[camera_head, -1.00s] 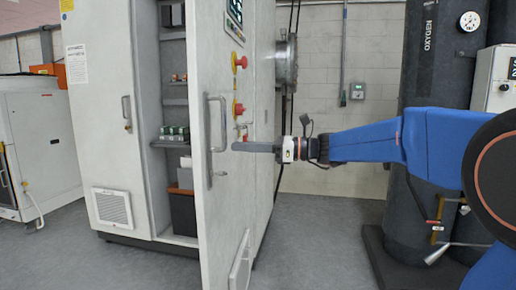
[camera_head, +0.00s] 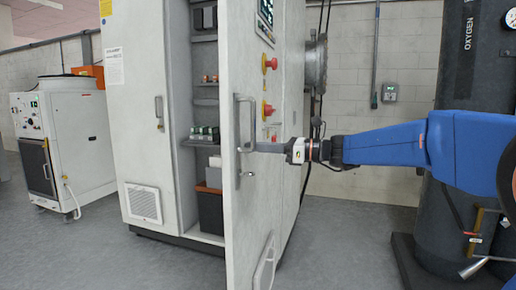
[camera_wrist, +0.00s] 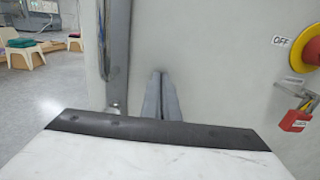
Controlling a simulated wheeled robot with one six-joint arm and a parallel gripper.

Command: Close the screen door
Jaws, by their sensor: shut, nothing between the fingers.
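The screen door (camera_head: 245,190) is a tall pale panel of the cabinet. It stands partly open, with shelves showing to its left in the head view. Its grey vertical handle (camera_head: 240,130) also shows in the wrist view (camera_wrist: 116,50). My gripper (camera_head: 258,147) is shut and empty in front of the door's outer face, just right of the handle. In the wrist view the closed fingers (camera_wrist: 160,97) point at the door panel beside the handle. I cannot tell whether the tips touch the panel.
Red emergency buttons (camera_head: 269,64) are on the door above my gripper; a red padlock (camera_wrist: 296,120) hangs near one. The cabinet (camera_head: 145,90) holds a dark bin (camera_head: 210,212). Dark oxygen tanks (camera_head: 458,70) stand at right. A white machine (camera_head: 75,140) stands at left. Floor between is clear.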

